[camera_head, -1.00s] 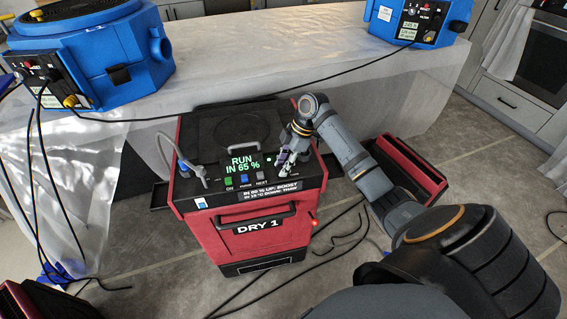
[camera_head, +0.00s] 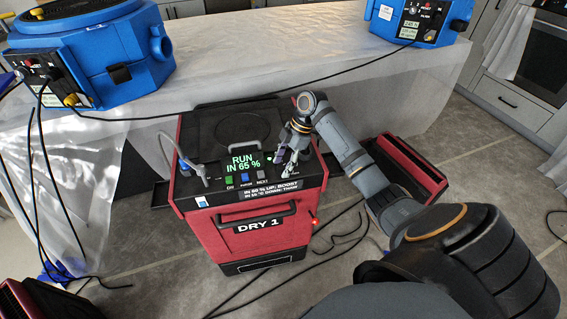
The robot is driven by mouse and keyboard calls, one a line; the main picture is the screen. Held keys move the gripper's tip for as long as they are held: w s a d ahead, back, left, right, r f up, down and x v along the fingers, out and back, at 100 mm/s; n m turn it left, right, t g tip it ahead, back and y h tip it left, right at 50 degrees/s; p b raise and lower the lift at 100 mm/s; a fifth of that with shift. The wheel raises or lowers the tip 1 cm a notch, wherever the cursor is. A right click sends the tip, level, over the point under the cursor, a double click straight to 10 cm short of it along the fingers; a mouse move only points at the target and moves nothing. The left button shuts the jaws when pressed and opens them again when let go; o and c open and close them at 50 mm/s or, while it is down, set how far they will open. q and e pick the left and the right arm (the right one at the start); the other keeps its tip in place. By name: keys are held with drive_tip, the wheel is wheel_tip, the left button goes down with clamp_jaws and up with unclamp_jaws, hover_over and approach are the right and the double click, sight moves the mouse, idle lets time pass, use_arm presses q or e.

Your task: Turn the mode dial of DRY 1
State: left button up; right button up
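DRY 1 (camera_head: 258,228) is a red and black machine standing upright on the floor, with its name on the front. Its lit display (camera_head: 243,162) reads RUN IN 65 %. Below the display are a green, a blue and a grey button (camera_head: 261,170). My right gripper (camera_head: 286,167) points down at the right part of the top panel, just right of the display. Its fingers are small and dark here; I cannot tell whether they are open or closed on a knob. The mode dial is not clearly visible, and the gripper covers that area. My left gripper is out of view.
A grey hose (camera_head: 183,157) rises at the machine's left. A plastic-draped table (camera_head: 255,60) stands behind, with blue machines (camera_head: 100,60) on it. Black cables (camera_head: 340,238) lie on the floor at right. Another red unit (camera_head: 410,160) stands behind my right arm.

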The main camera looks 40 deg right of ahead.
drive_tip(key=v, duration=1.2)
drive_tip(key=shift+s+a, duration=0.1)
